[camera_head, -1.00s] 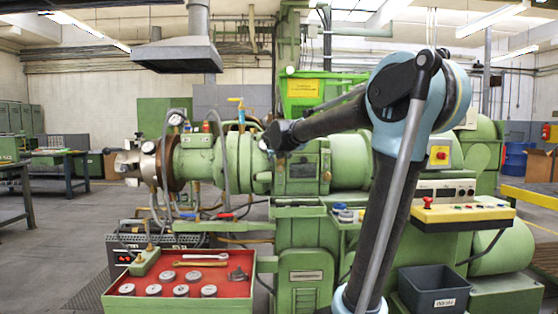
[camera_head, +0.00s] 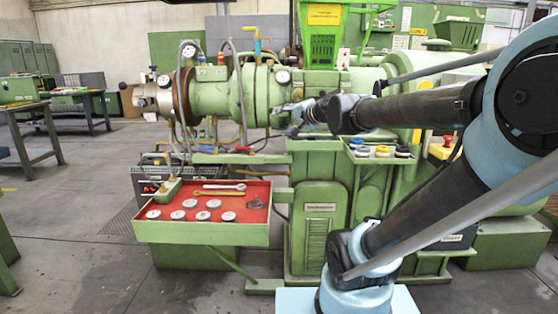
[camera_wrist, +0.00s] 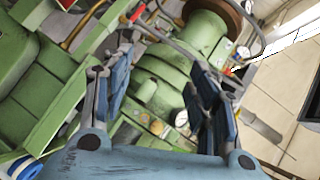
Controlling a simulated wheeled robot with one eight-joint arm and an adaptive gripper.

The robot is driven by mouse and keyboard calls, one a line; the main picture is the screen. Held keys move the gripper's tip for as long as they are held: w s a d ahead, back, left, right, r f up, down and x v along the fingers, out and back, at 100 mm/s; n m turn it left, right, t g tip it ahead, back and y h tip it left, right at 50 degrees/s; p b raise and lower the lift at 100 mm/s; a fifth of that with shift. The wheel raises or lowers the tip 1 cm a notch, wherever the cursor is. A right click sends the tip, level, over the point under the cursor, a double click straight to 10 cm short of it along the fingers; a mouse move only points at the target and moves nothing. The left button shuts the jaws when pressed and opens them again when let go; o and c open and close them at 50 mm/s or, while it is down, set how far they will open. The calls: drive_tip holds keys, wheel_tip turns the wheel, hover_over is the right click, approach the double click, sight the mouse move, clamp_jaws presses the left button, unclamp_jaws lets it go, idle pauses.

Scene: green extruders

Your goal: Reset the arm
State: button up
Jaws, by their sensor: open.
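My gripper (camera_wrist: 160,90) is open in the wrist view, its two blue fingers apart with nothing between them. Behind the fingers lies the green extruder barrel (camera_wrist: 160,62), seen tilted; I cannot tell any contact. In the head view my gripper (camera_head: 285,117) is small and sits at the end of my arm, in front of the green extruder (camera_head: 222,95). My arm reaches in from the lower right, folded at a large elbow at the right edge. Part of the extruder is hidden behind the arm.
A red-lined tray (camera_head: 165,232) with several round metal pieces and wrenches (camera_head: 222,191) stands at the front left. Several coloured round items (camera_head: 382,152) sit on a shelf beside my arm. A workbench (camera_head: 30,108) stands at the far left. Floor is open at left.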

drive_tip(key=s+d+f+n+g+h, duration=0.4)
drive_tip(key=s+d+f, duration=0.4)
drive_tip(key=s+f, duration=0.4)
drive_tip(key=s+d+f+n+g+h, duration=0.3)
drive_tip(key=s+d+f, duration=0.5)
drive_tip(key=s+f, duration=0.4)
wheel_tip(320, 180, down, 3)
drive_tip(key=shift+s+d+f+n+g+h, duration=0.25)
drive_tip(key=shift+d+n+g+h, duration=0.15)
drive_tip(key=shift+g+h, duration=0.5)
drive_tip(key=shift+w+f+g, duration=0.15)
drive_tip(key=shift+w+g, duration=0.15)
drive_tip(key=shift+w, duration=0.2)
